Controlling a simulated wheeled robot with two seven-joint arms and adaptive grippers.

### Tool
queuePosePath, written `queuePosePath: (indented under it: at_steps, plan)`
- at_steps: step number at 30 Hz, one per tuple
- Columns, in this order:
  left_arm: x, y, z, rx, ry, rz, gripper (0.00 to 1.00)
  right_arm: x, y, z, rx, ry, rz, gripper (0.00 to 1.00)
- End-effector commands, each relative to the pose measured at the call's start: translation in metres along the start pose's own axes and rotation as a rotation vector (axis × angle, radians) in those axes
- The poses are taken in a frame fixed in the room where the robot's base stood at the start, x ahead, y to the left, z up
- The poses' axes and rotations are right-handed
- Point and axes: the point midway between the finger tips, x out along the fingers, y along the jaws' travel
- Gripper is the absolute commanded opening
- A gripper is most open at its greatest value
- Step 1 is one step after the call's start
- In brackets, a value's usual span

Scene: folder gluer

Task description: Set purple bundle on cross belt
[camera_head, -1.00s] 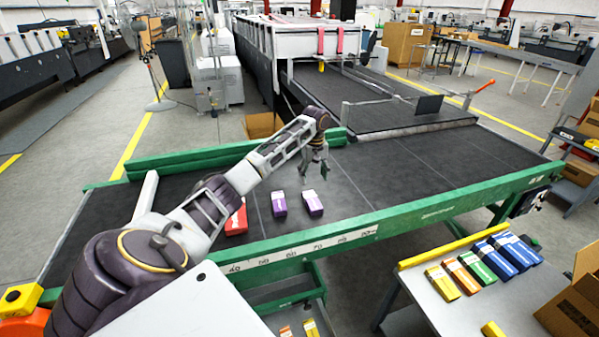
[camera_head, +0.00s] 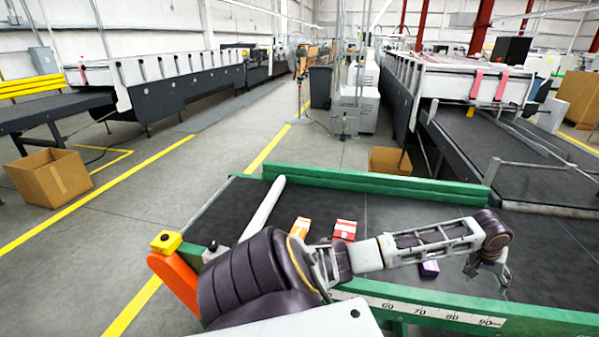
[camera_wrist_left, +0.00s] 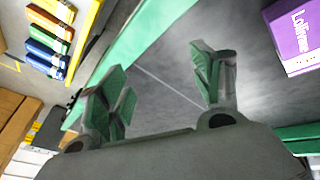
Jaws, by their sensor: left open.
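A purple bundle (camera_head: 429,268) lies on the dark cross belt (camera_head: 385,212), partly hidden by my left arm in the head view. In the wrist view a purple bundle with white lettering (camera_wrist_left: 293,37) shows at the upper right, outside the jaws. My left gripper (camera_head: 488,278) hangs above the belt, to the right of the purple bundle in the head view. Its fingers are spread apart with nothing between them, as the wrist view (camera_wrist_left: 158,75) shows. My right gripper is not in view.
An orange bundle (camera_head: 300,228) and a red bundle (camera_head: 344,230) lie on the belt. Green rails (camera_head: 375,180) border it. A yellow-topped button box (camera_head: 166,241) stands at its left end. Several coloured bundles (camera_wrist_left: 47,40) show in the wrist view.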

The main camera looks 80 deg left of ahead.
Motion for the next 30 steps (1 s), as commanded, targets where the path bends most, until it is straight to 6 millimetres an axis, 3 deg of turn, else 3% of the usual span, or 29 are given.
queuePosePath:
  at_steps: [3,9,15,22,30]
  plan:
    - [0.003,0.034,0.021,0.096,0.060,0.087,0.66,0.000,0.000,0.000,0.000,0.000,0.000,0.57]
    - [-0.001,0.081,0.049,0.232,0.171,0.217,0.66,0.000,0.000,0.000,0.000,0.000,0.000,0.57]
    - [0.000,0.105,0.071,0.313,0.256,0.297,0.66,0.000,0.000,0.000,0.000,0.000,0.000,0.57]
    - [0.025,0.106,0.091,0.360,0.305,0.323,0.66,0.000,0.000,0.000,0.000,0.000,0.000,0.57]
    - [0.097,0.067,0.123,0.383,0.287,0.265,0.66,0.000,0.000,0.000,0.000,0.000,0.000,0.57]
